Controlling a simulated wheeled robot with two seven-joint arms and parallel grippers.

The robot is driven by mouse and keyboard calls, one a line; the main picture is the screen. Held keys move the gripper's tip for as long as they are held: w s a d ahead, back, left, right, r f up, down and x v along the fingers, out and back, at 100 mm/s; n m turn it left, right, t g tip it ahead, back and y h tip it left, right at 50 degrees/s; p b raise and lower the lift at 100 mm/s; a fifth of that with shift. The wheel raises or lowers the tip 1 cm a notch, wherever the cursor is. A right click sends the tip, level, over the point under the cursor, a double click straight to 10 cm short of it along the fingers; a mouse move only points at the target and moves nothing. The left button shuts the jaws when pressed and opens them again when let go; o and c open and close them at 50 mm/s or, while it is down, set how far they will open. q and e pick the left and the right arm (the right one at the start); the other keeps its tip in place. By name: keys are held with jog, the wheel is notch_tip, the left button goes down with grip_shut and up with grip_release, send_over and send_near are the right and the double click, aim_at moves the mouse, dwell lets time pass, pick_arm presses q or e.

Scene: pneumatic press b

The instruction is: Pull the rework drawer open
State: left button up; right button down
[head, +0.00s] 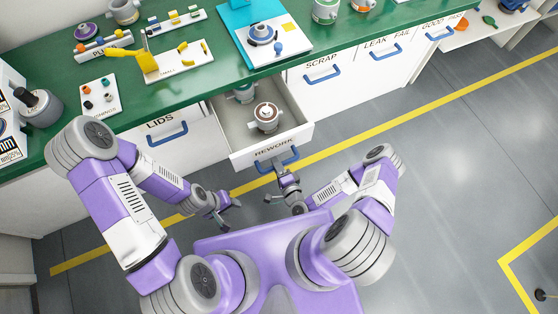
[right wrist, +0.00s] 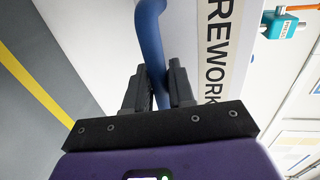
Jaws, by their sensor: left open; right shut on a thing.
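The rework drawer (head: 262,153) stands pulled out from the green-topped bench, with its REWORK label on the front. My right gripper (head: 283,168) is at the drawer's blue handle (head: 290,155). In the right wrist view the gripper (right wrist: 159,85) has its fingers shut around the blue handle (right wrist: 150,40), beside the REWORK label (right wrist: 215,60). My left gripper (head: 231,210) is open and empty, left of the drawer and above the floor.
The lids drawer (head: 185,150) is left of the rework drawer; the scrap drawer (head: 305,85) is right of it. Both look shut. The bench top (head: 150,110) carries trays, parts and a blue fixture (head: 262,40). Grey floor (head: 430,200) at the right is clear.

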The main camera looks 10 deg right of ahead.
jog(key=c, duration=1.1)
grip_release()
jog(key=shift+s, duration=0.15)
jog(key=p+v, duration=0.1)
jog(key=v, duration=0.6)
jog(key=shift+s, duration=0.2)
jog(key=shift+r, duration=0.1)
